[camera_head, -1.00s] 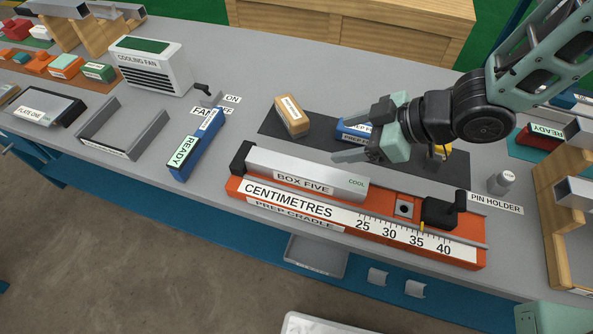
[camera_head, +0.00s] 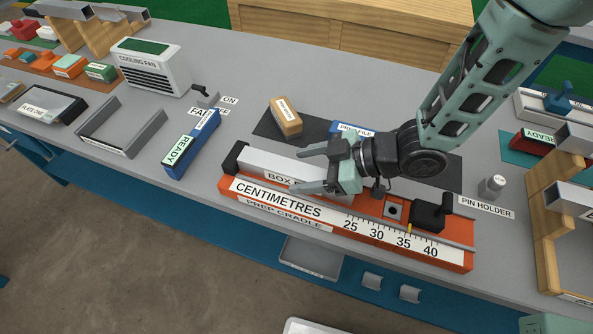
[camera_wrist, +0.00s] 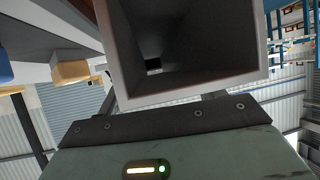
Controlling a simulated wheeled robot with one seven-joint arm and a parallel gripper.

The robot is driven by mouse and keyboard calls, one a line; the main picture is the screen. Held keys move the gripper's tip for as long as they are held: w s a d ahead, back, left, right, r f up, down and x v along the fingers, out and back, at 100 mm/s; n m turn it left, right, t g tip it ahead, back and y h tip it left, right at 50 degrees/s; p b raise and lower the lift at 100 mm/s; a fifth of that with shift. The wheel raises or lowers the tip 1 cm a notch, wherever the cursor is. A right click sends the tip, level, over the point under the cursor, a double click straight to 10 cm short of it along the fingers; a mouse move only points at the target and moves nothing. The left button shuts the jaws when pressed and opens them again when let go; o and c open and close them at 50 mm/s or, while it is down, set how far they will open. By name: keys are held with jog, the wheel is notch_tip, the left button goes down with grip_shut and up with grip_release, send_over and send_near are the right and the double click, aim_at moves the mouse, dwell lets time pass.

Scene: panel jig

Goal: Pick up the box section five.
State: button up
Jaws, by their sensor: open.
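Box section five (camera_head: 262,160) is a light grey square tube labelled BOX FIVE, lying in the orange prep cradle (camera_head: 458,259) against the black stop at its left end. My gripper (camera_head: 295,170) is open over the box section, one finger towards its far side and one across its near side, partly hiding its label and right part. The wrist view shows the open, hollow end of a grey square tube (camera_wrist: 118,60) very close ahead, which fits box section five. I cannot tell whether the fingers touch it.
A black slider with a lever (camera_head: 428,214) sits on the cradle's right. A pin holder (camera_head: 492,186) stands right, a blue READY block (camera_head: 190,145) left.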

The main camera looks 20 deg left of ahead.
aim_at(307, 171)
jog(key=shift+c, duration=0.3)
jog(key=c, duration=1.2)
jog(key=shift+c, duration=0.3)
notch_tip(307, 171, up, 10)
jog(key=shift+r, duration=0.1)
grip_shut()
